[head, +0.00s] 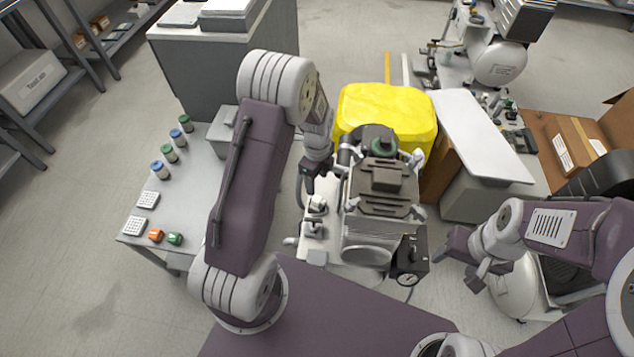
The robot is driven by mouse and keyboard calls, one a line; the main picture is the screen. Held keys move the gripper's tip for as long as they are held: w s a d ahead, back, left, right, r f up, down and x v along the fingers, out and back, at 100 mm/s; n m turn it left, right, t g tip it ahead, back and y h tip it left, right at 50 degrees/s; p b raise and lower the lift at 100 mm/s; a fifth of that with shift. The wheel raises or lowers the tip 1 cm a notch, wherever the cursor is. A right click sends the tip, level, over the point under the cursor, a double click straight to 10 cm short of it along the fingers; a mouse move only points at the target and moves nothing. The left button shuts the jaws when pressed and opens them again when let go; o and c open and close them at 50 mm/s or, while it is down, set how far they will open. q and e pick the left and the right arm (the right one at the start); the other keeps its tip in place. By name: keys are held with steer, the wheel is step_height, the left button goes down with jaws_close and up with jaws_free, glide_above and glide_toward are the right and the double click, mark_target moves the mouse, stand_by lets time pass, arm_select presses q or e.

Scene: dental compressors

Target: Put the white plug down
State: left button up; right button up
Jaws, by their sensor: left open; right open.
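My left gripper (309,184) points down beside the left side of a compressor unit (368,225) with a dark top. It is open. Small white fittings (316,206) lie just below it on the unit's left side; one may be the white plug, but I cannot tell which. My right gripper (464,262) is open and empty, to the right of the unit and apart from it. The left forearm hides part of the left bench.
A grey bench (190,215) at left holds several capped jars, white trays and small orange and green parts. A white panel (482,135), a cardboard box (575,145) and another compressor (497,62) are at right.

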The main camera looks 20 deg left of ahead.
arm_select(q)
steer(key=s+d+r+n, duration=0.1)
steer(key=s+r+n, duration=0.4)
steer(key=n, duration=0.5)
steer(key=s+d+r+n+t, duration=0.1)
steer(key=s+d+r+n, duration=0.1)
steer(key=s+r+n, duration=0.3)
steer(key=s+n, duration=0.4)
steer(key=n, duration=0.1)
steer(key=shift+s, duration=0.3)
